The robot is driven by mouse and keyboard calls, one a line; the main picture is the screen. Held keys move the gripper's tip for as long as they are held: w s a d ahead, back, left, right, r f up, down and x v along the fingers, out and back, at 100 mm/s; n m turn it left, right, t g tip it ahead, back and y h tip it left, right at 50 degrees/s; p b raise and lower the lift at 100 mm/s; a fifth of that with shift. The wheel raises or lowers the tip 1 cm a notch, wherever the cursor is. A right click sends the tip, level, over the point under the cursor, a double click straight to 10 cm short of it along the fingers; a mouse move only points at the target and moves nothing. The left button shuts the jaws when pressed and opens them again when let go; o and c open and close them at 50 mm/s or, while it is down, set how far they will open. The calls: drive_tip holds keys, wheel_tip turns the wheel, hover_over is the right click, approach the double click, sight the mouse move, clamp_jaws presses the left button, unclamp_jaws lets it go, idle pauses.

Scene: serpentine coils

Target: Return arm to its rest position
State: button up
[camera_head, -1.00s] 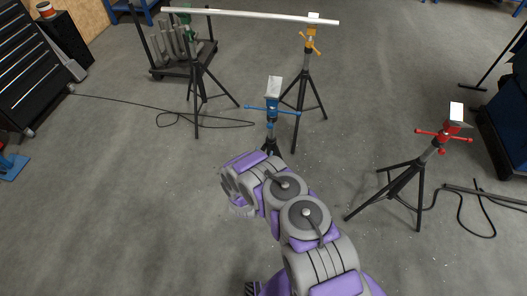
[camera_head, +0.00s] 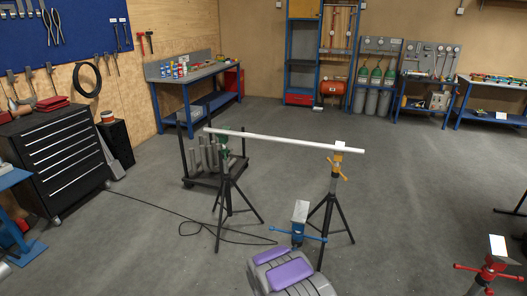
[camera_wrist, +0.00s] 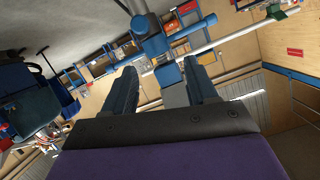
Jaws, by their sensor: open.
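My arm shows at the bottom centre of the head view as a purple and grey part (camera_head: 285,272). My gripper's fingers are hidden there. In the wrist view my gripper (camera_wrist: 160,66) is open, its two dark fingers apart and nothing held between them. The blue pipe stand (camera_head: 299,228) rises just behind my arm in the head view. In the wrist view a blue stand part (camera_wrist: 155,45) shows beyond the fingertips; I cannot tell its distance.
A long white pipe (camera_head: 270,139) lies across the green stand (camera_head: 224,155) and the yellow stand (camera_head: 337,165). The red stand (camera_head: 487,273) is at the lower right. A black tool chest (camera_head: 60,160) stands left. A cable (camera_head: 160,214) crosses open floor.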

drive_tip(key=s+r+n+g+y, duration=0.15)
drive_tip(key=s+r+g, duration=0.25)
drive_tip(key=s+r, duration=0.45)
drive_tip(key=s+r+n+g+y, duration=0.1)
drive_tip(key=s+r+g+y, duration=0.3)
drive_tip(key=r, duration=0.8)
drive_tip(key=s+d+r+n+g, duration=0.1)
drive_tip(key=s+r, duration=0.3)
drive_tip(key=s, duration=1)
drive_tip(key=s+d+r+n+g+h, duration=0.1)
drive_tip(key=s+r+g, duration=0.3)
drive_tip(key=s, duration=1)
drive_tip(key=s+d+r+n+g, duration=0.1)
drive_tip(key=s+d+r+g, duration=0.1)
drive_tip(key=s, duration=1.2)
wheel_tip(320, 180, up, 2)
drive_tip(key=shift+d+n+g, duration=0.3)
drive_tip(key=shift+d+n, duration=0.05)
drive_tip(key=shift+d, duration=0.25)
drive_tip(key=shift+w+h, duration=0.1)
drive_tip(key=shift+h, duration=0.15)
